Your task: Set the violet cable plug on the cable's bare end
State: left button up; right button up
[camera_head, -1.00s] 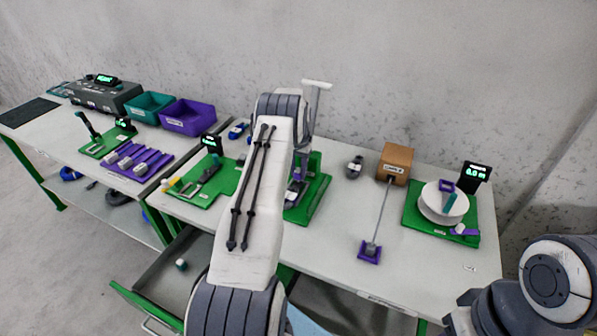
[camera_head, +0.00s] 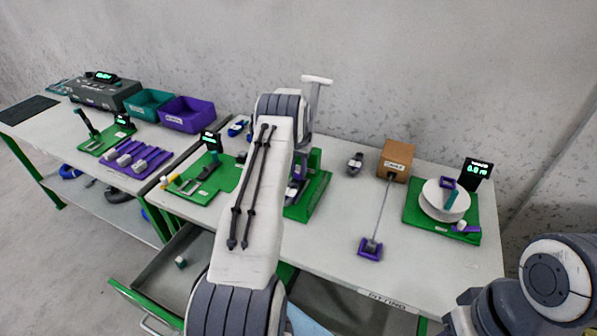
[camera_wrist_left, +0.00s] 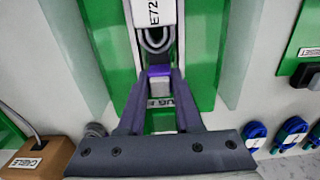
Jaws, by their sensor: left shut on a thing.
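My left gripper (camera_wrist_left: 159,78) is shut on the violet cable plug (camera_wrist_left: 159,70), which shows as a small violet and white piece between the dark fingers in the left wrist view. The plug is at a green fixture (camera_wrist_left: 205,85), above a label that is partly hidden. I cannot tell whether it still touches the fixture. In the head view my left arm hides most of the gripper and plug. A grey cable (camera_head: 383,210) runs from a brown box (camera_head: 397,158) to a violet holder (camera_head: 370,249). Its bare end is too small to make out. My right gripper is out of view.
A green board (camera_head: 412,222) with a white reel (camera_head: 436,208) and a display stands at the right. A dark clip-like object (camera_head: 355,163) lies left of the box. Teal (camera_head: 148,103) and violet (camera_head: 187,114) bins stand at the left. An open drawer (camera_head: 160,272) juts out in front.

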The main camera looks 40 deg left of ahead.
pick_arm(q)
jog(key=shift+f, duration=0.15)
jog(key=o, duration=1)
jog(key=shift+o, duration=0.2)
jog(key=shift+r+p, duration=2.3)
jog(key=shift+r, duration=1.75)
